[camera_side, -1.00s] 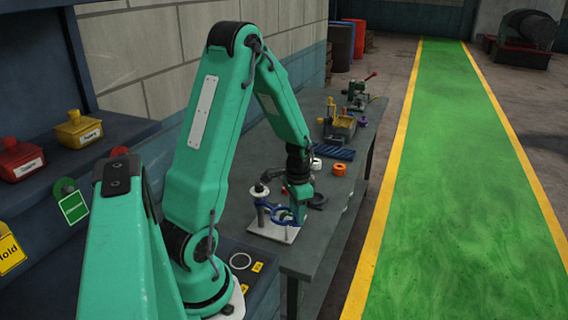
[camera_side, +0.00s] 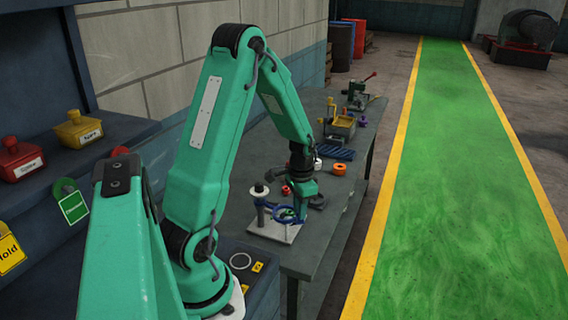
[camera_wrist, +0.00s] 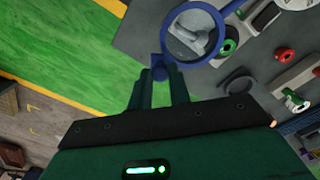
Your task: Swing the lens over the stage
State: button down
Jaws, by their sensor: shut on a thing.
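The lens is a blue ring on a blue arm from a dark post (camera_side: 260,212) with a white cap, on a white base plate (camera_side: 262,231). The lens ring (camera_side: 276,213) stands above the plate in the side view and fills the top centre of the wrist view (camera_wrist: 166,42). My gripper (camera_wrist: 160,76) is shut on a small blue handle (camera_wrist: 159,62) at the ring's rim. In the side view my gripper (camera_side: 301,214) is at the ring's right edge. I cannot clearly pick out the stage; a green ring (camera_wrist: 228,47) shows beside the lens.
A black ring (camera_side: 317,202), an orange ring (camera_side: 338,169) and a red piece (camera_side: 286,190) lie on the bench behind the plate. A tray with coloured parts (camera_side: 341,127) stands farther back. The bench's right edge is close to my gripper.

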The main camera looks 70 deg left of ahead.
jog(key=shift+w+a+n, duration=0.25)
jog(key=shift+w+n, duration=0.05)
jog(key=shift+w, duration=0.1)
jog(key=w+a+n, duration=0.6)
jog(key=a+n, duration=0.5)
jog(key=a, duration=0.1)
jog(key=shift+w+a, duration=0.25)
jog(key=shift+w, duration=0.1)
jog(key=c, duration=1.3)
grip_release()
jog(key=shift+r, duration=0.2)
notch_tip(320, 180, up, 8)
jog(key=shift+f, duration=0.25)
